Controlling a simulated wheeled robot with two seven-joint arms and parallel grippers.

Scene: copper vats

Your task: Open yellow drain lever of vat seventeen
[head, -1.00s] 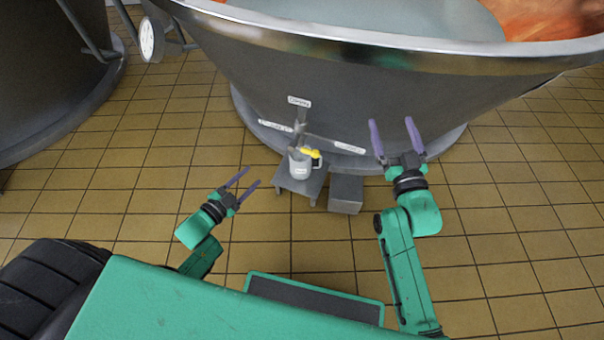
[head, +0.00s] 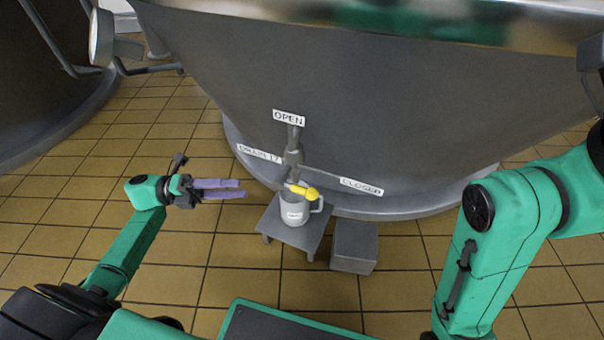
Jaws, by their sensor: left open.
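The yellow drain lever (head: 303,191) sits on a grey drain pipe (head: 293,155) at the front of the big vat (head: 400,110). The lever points right and slightly down, toward the CLOSED label (head: 361,186). The OPEN label (head: 288,117) is above the pipe, and a DRAIN 17 label (head: 260,153) is to its left. My left gripper (head: 243,189) is open and empty, left of the lever and apart from it, fingers pointing right. My right arm stands at the right; its gripper is not in view.
A grey mug (head: 295,209) stands under the drain on a small grey stool (head: 290,234), close below the lever. A grey box (head: 354,247) stands right of the stool. Another dark vat (head: 40,90) is at the far left. Tiled floor is clear at left.

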